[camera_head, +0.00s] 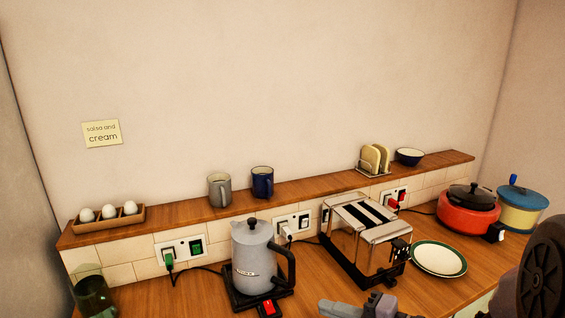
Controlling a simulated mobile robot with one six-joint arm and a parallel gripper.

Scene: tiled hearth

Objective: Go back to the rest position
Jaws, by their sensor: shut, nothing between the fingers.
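My gripper (328,307) shows at the bottom edge, low in front of the toaster, with its fingers pointing left. It is shut and empty, and its lower part is cut off by the frame. A dark round part of my arm fills the bottom right corner. The links between are out of view.
On the wooden counter stand a grey kettle (252,262) on its base, a chrome toaster (362,240), a green-rimmed plate (438,259), a red cooker (467,212), a blue-lidded pot (521,208) and a green glass (93,296). The ledge behind holds eggs, two mugs, a toast rack and a bowl.

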